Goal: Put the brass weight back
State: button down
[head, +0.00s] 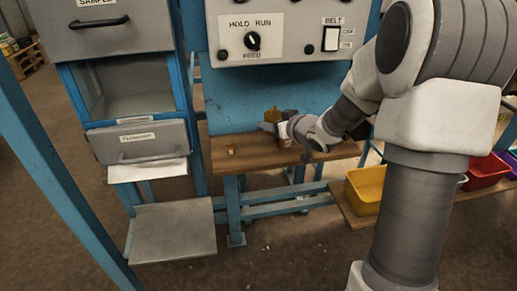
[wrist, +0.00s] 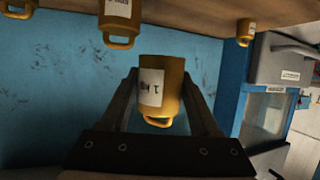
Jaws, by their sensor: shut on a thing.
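My gripper (wrist: 160,85) is shut on a brass weight (wrist: 160,75), a yellow cylinder with a white label reading about "1 kg" and a loop handle. The wrist view appears upside down, so the handle points down in the picture. In the head view my gripper (head: 271,122) is above the wooden shelf (head: 255,157), and part of the brass weight (head: 272,114) shows there. The held weight looks clear of the shelf. In the wrist view several other brass weights (wrist: 118,18) stand on the shelf; one small weight (wrist: 245,30) stands apart.
The small weight shows on the shelf's left part in the head view (head: 231,150). Behind the shelf is a blue panel (head: 235,105) under a control box (head: 290,30). A grey drawer cabinet (head: 140,140) stands left. A yellow bin (head: 365,190) and a red bin (head: 485,172) sit right.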

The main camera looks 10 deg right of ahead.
aim_at(259, 150)
jog(key=a, duration=0.1)
jog(key=a+f+b, duration=0.1)
jog(key=a+f, duration=0.1)
jog(key=a, duration=0.1)
jog(key=shift+w, duration=0.3)
jog(key=shift+f+b, duration=1.15)
jog(key=shift+f, duration=0.85)
jog(key=shift+f, duration=0.1)
jog(key=shift+f, duration=0.15)
jog(key=shift+c, duration=0.6)
grip_release()
jog(key=shift+f, duration=0.1)
jog(key=shift+s+r, duration=0.2)
jog(key=shift+r, duration=0.15)
jog(key=p+v, duration=0.3)
jog(key=v, duration=0.8)
jog(key=shift+s, duration=0.35)
